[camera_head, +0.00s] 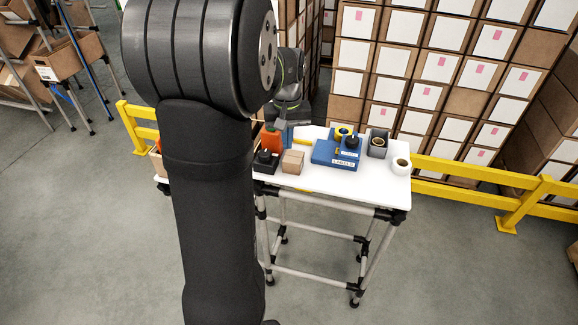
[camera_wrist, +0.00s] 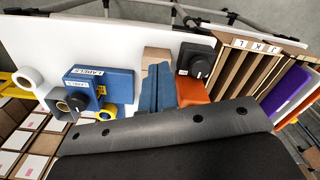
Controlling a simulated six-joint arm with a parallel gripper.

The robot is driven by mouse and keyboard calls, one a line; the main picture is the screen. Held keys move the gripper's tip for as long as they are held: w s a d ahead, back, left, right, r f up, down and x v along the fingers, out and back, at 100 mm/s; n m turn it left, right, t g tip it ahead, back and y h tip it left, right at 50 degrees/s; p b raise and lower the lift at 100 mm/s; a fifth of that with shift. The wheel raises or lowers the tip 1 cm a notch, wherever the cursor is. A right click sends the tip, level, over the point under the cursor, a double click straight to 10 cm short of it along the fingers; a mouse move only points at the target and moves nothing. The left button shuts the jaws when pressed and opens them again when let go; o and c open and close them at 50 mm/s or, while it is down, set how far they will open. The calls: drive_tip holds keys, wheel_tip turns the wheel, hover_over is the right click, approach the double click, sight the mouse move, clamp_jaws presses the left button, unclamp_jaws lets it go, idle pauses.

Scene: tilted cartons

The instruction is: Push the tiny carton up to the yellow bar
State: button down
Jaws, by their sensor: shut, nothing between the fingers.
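The tiny carton (camera_head: 292,162) is a small plain brown box on the white table, right of a black block with a knob. In the wrist view its top (camera_wrist: 156,53) shows just beyond my fingertips. The yellow bar (camera_head: 303,141) shows as a short yellow strip on the table behind the carton, with a gap between them; it is partly hidden. My gripper (camera_head: 286,137) has blue fingers, shut and empty, behind the carton in the head view. The fingers also show in the wrist view (camera_wrist: 156,88). I cannot tell their height above the table.
An orange item (camera_head: 271,139) and the black knobbed block (camera_head: 265,160) stand left of the carton. Blue boxes (camera_head: 336,153), a grey bin (camera_head: 378,145) and a white roll (camera_head: 401,166) stand to its right. The table's front strip is clear.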

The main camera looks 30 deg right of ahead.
sight(292, 160)
wheel_tip(292, 160, down, 12)
drive_tip(key=m, duration=0.4)
drive_tip(key=shift+w+d, duration=0.6)
drive_tip(key=shift+d, duration=0.05)
drive_tip(key=shift+w+d, duration=0.1)
drive_tip(key=shift+w+d, duration=0.95)
drive_tip(key=shift+d, duration=0.05)
drive_tip(key=shift+s+a, duration=0.1)
drive_tip(key=shift+a, duration=0.05)
